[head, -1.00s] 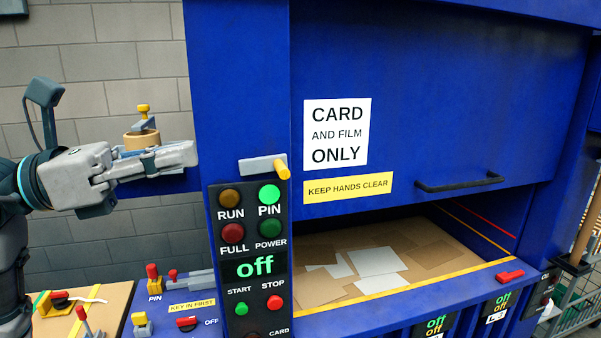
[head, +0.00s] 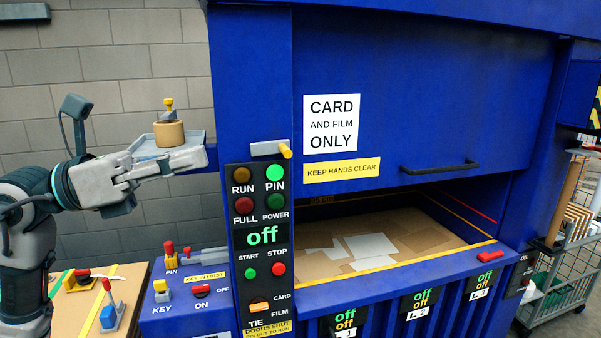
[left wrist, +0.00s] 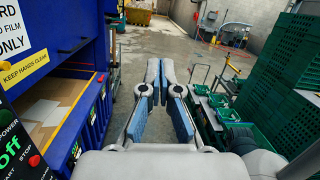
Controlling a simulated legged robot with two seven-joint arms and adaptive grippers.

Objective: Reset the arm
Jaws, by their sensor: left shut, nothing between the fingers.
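My left arm comes in from the left in the head view. Its grey gripper (head: 196,157) is shut and empty, level, pointing right, and shows in front of a small shelf on the blue baler (head: 440,95). The left wrist view shows its two blue-padded fingers (left wrist: 160,72) with the tips together and nothing between them. A brown roll with a yellow-topped piece (head: 169,132) appears just behind and above the gripper. I cannot tell whether they touch. My right gripper is in neither view.
The baler's control panel (head: 262,250) reads "off", with the PIN lamp lit green. Its open chamber holds flat cardboard (head: 400,238). A key and switch panel (head: 185,305) sits below my left arm. Green crates (left wrist: 285,60) stand right in the left wrist view.

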